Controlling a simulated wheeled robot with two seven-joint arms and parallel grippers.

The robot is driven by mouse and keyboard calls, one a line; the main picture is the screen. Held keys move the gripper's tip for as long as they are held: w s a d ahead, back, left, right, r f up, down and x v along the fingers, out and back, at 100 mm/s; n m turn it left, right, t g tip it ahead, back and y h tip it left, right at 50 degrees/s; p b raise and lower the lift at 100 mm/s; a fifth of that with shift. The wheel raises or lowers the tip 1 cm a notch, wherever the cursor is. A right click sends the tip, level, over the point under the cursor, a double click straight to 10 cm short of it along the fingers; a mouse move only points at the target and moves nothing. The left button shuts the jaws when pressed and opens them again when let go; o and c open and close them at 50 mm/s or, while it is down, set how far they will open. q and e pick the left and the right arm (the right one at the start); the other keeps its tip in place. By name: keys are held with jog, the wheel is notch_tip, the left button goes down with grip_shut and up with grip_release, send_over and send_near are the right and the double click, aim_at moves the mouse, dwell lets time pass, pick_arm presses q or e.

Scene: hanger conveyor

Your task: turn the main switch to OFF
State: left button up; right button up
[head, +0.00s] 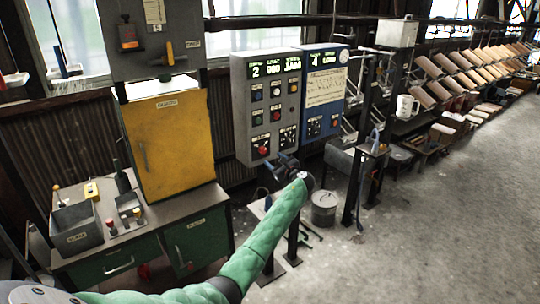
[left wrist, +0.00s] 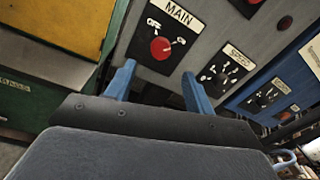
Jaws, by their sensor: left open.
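The main switch is a red round knob on a dark plate under a "MAIN" label, low on the grey control panel; it shows in the head view (head: 263,150) and large in the left wrist view (left wrist: 160,47). OFF is marked at its upper left and another position at its right. I cannot tell which mark the knob points to. My left gripper (head: 281,160) is just in front of the panel's lower edge. Its two blue fingers are apart and empty in the left wrist view (left wrist: 159,69), below the knob and not around it. My right gripper is out of view.
A speed selector (left wrist: 222,76) sits right of the main switch. The blue panel (head: 325,90) adjoins the grey panel (head: 240,100). A yellow cabinet (head: 168,140) and a workbench (head: 150,225) stand at left. A metal bucket (head: 324,208) is on the floor. The floor at right is clear.

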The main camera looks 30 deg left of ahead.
aim_at(264, 151)
pick_arm(q)
jog(key=shift+m, duration=0.5)
jog(key=p+x, duration=0.3)
jog(key=x, duration=0.3)
jog(key=shift+w+a+r, duration=0.2)
jog(key=shift+w+a, duration=0.05)
jog(key=shift+a, duration=0.1)
jog(key=shift+w+a+f, duration=0.15)
jog(key=shift+a, duration=0.3)
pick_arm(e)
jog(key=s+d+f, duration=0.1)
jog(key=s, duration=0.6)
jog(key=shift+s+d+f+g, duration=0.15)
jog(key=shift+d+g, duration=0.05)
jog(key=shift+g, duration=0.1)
pick_arm(q)
jog(key=c, duration=1)
